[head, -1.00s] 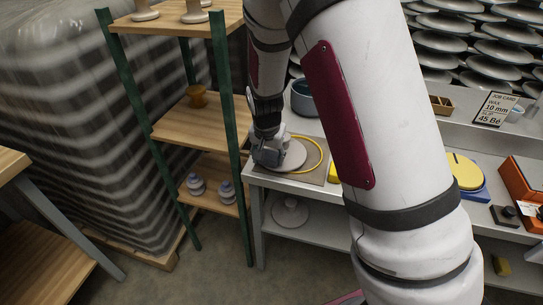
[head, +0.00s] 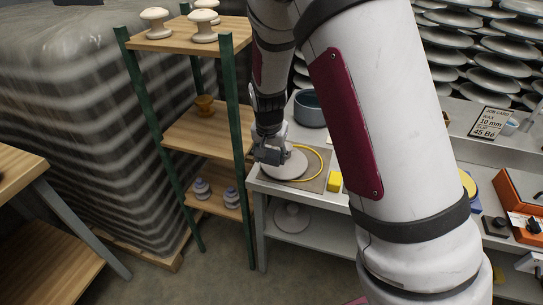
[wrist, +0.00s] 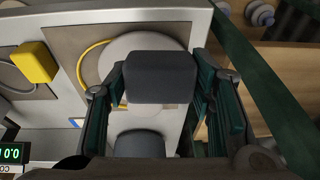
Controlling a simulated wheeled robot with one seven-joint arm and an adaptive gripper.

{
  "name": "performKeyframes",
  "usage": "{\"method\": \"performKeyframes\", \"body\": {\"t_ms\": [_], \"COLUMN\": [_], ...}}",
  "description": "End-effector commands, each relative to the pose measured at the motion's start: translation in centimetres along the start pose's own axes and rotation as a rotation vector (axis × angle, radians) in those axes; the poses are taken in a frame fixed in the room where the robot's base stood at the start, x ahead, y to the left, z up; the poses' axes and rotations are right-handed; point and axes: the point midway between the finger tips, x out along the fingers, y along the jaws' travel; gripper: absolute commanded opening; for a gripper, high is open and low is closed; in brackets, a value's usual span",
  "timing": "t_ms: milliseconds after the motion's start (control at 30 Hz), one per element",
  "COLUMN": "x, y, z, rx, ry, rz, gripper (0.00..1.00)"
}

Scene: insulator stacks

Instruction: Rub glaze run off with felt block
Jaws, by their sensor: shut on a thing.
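My gripper (head: 270,155) is over the left part of a pale round disc (head: 290,166) on the bench. In the wrist view my gripper (wrist: 160,95) has its two fingers on either side of a dark grey block (wrist: 160,77), which looks like the felt block, and is shut on it. The disc (wrist: 140,45) shows behind the block, partly covered by it. I cannot tell whether the block touches the disc. The disc lies on a grey-brown mat (head: 318,184) with a yellow ring (head: 321,162) around part of it. No glaze run can be made out.
A yellow block (head: 334,181) sits right of the mat. A blue-grey pot (head: 309,110) stands behind the disc. A green-posted shelf (head: 240,150) with wooden boards stands close on the left. Stacked discs (head: 490,55) fill the back right. My arm hides the bench middle.

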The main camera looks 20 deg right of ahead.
Motion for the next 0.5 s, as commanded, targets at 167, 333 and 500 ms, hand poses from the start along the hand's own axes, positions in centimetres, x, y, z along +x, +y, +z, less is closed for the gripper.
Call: {"method": "performKeyframes", "body": {"t_ms": [167,333,500], "x": [0.1,-0.8,-2.4], "y": [0.0,0.0,0.0], "z": [0.0,0.0,0.0], "rx": [0.0,0.0,-0.001], "ry": [0.0,0.001,0.001], "rz": [0.0,-0.001,-0.001], "gripper": [0.27,0.27,0.27]}}
